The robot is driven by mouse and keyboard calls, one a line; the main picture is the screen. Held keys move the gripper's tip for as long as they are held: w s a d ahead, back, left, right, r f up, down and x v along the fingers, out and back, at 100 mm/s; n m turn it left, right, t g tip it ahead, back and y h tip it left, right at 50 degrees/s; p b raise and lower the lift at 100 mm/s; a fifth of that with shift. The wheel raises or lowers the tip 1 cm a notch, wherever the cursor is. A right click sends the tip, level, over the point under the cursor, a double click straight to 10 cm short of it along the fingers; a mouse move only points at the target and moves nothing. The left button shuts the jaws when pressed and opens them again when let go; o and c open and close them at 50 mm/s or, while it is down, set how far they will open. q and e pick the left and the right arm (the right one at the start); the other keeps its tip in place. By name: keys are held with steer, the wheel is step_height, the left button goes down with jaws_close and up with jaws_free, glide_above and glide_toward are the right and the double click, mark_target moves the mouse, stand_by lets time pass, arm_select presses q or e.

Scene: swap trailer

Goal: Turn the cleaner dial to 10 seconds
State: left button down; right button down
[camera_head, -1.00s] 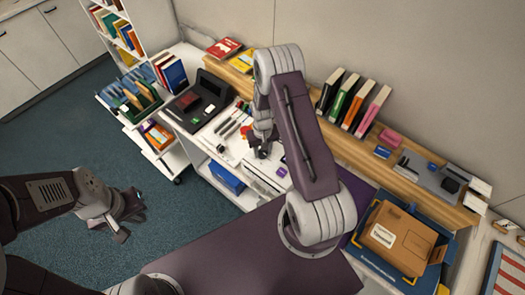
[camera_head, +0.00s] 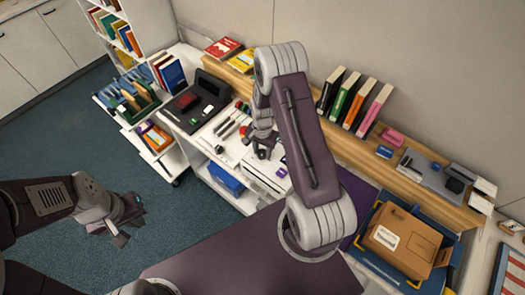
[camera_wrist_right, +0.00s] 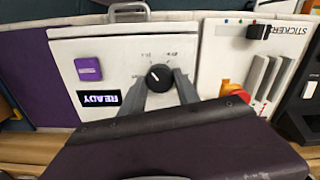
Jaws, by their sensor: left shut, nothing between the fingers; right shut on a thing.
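The cleaner is a white box (camera_wrist_right: 105,60) with a black round dial (camera_wrist_right: 159,77), a purple square button (camera_wrist_right: 88,69) and a small dark display (camera_wrist_right: 99,98) reading READY upside down in the right wrist view. Small marks sit around the dial, too small to read. My right gripper (camera_wrist_right: 160,84) has its grey fingers on either side of the dial, shut on it. In the head view the right gripper (camera_head: 264,152) is over the white cleaner, and the arm hides part of it. My left gripper (camera_head: 122,218) is shut and empty above the floor.
A sticker panel (camera_wrist_right: 240,50) with an orange-red knob (camera_wrist_right: 235,92) stands right beside the cleaner. A brown box (camera_head: 400,240) sits in a blue tray at the right. Books (camera_head: 355,104) stand on the wooden shelf behind. Open floor (camera_head: 70,140) lies at the left.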

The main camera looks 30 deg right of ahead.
mark_target(262, 153)
steer(key=shift+m, duration=0.4)
steer(key=c, duration=0.9)
jaws_free()
steer(key=shift+a+r, duration=0.1)
steer(key=shift+r, duration=0.45)
step_height(262, 153, up, 8)
steer(key=b, duration=0.2)
